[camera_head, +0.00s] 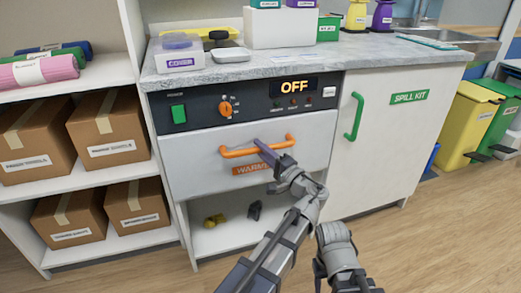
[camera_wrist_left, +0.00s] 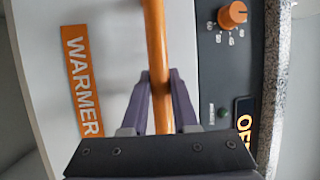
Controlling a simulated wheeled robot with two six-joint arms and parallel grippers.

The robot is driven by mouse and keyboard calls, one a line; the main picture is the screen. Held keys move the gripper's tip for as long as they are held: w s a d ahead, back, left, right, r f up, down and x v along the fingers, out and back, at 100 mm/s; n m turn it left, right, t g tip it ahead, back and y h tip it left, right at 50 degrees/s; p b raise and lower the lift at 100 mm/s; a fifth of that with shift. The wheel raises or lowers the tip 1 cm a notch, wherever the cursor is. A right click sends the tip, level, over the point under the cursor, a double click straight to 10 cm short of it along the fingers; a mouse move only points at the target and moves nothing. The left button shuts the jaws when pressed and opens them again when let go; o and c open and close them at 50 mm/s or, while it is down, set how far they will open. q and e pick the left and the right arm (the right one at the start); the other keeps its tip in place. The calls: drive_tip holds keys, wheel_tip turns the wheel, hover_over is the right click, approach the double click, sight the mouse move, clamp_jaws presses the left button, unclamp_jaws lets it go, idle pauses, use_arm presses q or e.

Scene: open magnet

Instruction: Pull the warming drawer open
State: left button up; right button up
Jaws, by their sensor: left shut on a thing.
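The warming drawer (camera_head: 195,162) is the white front with an orange WARMER label, below the dark control panel. It looks closed or nearly so. Its orange bar handle (camera_head: 238,153) runs across the upper front. My left gripper (camera_head: 264,147) is shut on the handle, right of its middle, and partly covers the label. In the left wrist view the handle (camera_wrist_left: 154,40) runs upright between the two purple-grey fingers (camera_wrist_left: 160,88), and the WARMER label (camera_wrist_left: 83,80) shows to the left. Part of my right arm shows at the bottom of the head view; its fingertips are not visible.
The control panel (camera_head: 245,105) has an orange knob (camera_head: 226,109) and an OFF display (camera_head: 293,86). A spill kit door (camera_head: 385,150) with a green handle (camera_head: 354,116) is at right. An open shelf (camera_head: 225,238) lies below the drawer. Floor in front is clear.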

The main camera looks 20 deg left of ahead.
use_arm(q)
clamp_jaws()
idle(0.9)
